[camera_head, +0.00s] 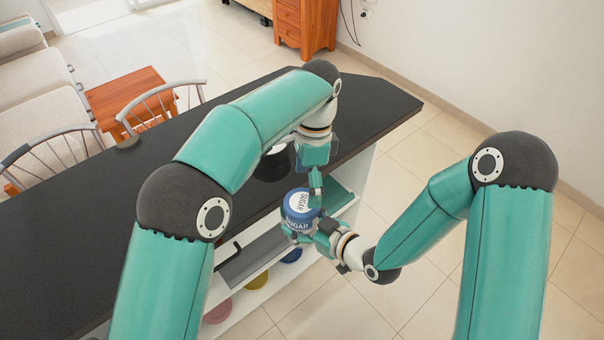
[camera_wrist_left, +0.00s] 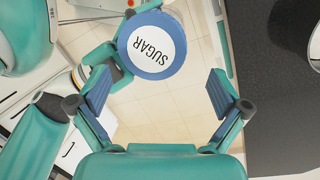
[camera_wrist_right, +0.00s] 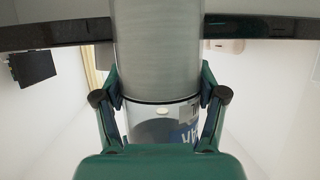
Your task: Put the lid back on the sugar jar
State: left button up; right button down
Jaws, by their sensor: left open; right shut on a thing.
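The sugar jar (camera_head: 297,226) has a blue label reading SUGAR and is held by my right gripper (camera_head: 311,239) in front of the counter. The lid (camera_head: 299,204), blue-rimmed with a white SUGAR disc, appears at the jar's top; whether it is seated I cannot tell. My left gripper (camera_head: 315,188) is open just above the lid. In the left wrist view the lid (camera_wrist_left: 152,45) lies beyond the open fingertips (camera_wrist_left: 160,82), not between them.
The dark counter (camera_head: 60,240) runs behind the jar. A dark round object (camera_head: 272,167) stands on it behind my left gripper. Below are a white shelf and a grey panel, with pink (camera_head: 217,311), yellow (camera_head: 257,280) and blue (camera_head: 291,256) round things. Open tiled floor lies right.

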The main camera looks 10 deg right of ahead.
pick_arm(q)
jog(key=n, duration=0.8)
jog(key=shift+r+n+t, duration=0.15)
jog(key=shift+n+t, duration=0.15)
jog(key=n, duration=0.4)
jog(key=shift+s+r, duration=0.1)
jog(key=shift+r, duration=0.1)
jog(key=n, duration=0.3)
jog(key=shift+s+a+r+n+t+h, duration=0.1)
jog(key=shift+s+r+n+t+h, duration=0.05)
jog(key=shift+r+n+t+h, duration=0.2)
jog(key=shift+s+a+r+n, duration=0.1)
jog(key=shift+r+n, duration=0.1)
jog(key=shift+n, duration=0.65)
jog(key=r, duration=0.2)
jog(key=s+a+r, duration=0.1)
jog(key=shift+s+r+n+t, duration=0.1)
jog(key=shift+n+t, duration=0.25)
jog(key=shift+n, duration=0.05)
jog(key=shift+d, duration=0.1)
